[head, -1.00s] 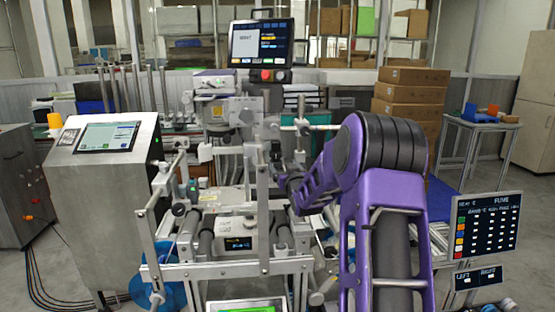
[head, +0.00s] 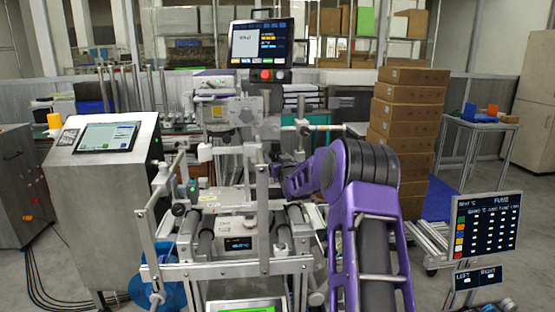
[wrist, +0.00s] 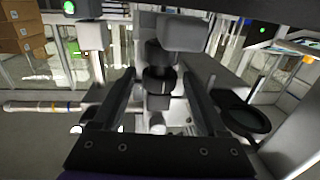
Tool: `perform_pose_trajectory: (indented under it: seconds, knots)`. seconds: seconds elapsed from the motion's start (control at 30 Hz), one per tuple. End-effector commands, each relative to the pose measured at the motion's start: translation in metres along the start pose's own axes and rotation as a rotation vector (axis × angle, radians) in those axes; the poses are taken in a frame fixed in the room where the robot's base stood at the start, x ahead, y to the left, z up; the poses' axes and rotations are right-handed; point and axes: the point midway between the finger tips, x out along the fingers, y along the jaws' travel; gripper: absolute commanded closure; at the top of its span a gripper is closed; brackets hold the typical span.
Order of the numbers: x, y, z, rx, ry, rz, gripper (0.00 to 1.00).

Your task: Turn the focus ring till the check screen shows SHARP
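In the wrist view a dark, stepped, lens-like barrel with ring bands (wrist: 158,84) lies between the fingers of my gripper (wrist: 160,100). It looks like the focus ring. A gap shows on both sides of it, so the fingers are open and not pressed on it. In the head view my gripper (head: 285,182) reaches left into the machine frame; its fingertips and the ring are hard to make out there. A monitor (head: 259,45) stands above the machine. It may be the check screen; its white panel holds a short word too small to read surely.
Metal posts and rails of the machine frame (head: 262,225) stand close around my gripper. A steel console with a screen (head: 108,137) is at the left. Stacked cartons (head: 408,130) stand behind my arm. A dark sign (head: 486,228) is at the lower right.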

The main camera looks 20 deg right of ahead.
Motion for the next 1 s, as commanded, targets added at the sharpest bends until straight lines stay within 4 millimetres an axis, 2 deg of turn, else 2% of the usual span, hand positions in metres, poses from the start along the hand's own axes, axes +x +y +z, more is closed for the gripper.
perform_pose_trajectory:
  seconds: [0.03, 0.3, 0.4, 0.73, 1.0]
  knots:
    - [-0.0001, 0.0001, -0.0001, 0.0, 0.0, 0.0, 0.36]
    - [-0.0002, 0.0001, 0.0, 0.0, 0.0, 0.0, 0.85]
    - [-0.0002, 0.0001, 0.0, 0.0, 0.0, 0.0, 1.0]
    - [-0.0003, 0.0026, -0.0004, 0.0, -0.001, -0.036, 1.0]
    - [-0.0001, 0.0073, -0.0038, 0.001, -0.001, -0.16, 1.0]
